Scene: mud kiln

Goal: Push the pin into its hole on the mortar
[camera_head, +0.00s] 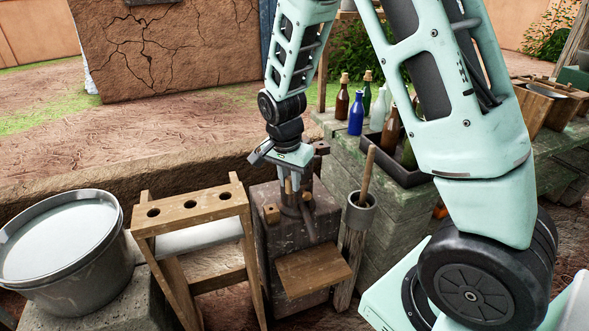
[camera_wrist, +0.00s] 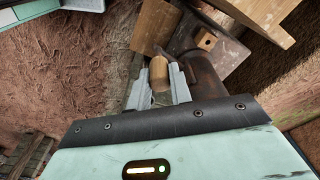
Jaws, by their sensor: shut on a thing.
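A light wooden pin (camera_wrist: 158,72) stands between the two fingers of my gripper (camera_wrist: 160,84) in the wrist view, and the gripper is shut on it. In the head view the pin (camera_head: 288,186) shows small below my gripper (camera_head: 291,180), above the stone block. A dark rusty metal cylinder (camera_wrist: 207,78), which looks like the mortar, is just right of the fingers in the wrist view. A small wooden block with a dark hole (camera_wrist: 205,40) sits beyond it. It also shows in the head view (camera_head: 271,213). The pin's far end and whether it touches a hole are unclear.
A stone block (camera_head: 271,245) with a wooden board (camera_head: 313,271) stands under my gripper. A wooden stand with several holes (camera_head: 190,210) is left, beside a large grey bucket (camera_head: 65,250). A grey cup (camera_head: 361,214) with a wooden stick is close right. Bottles stand behind.

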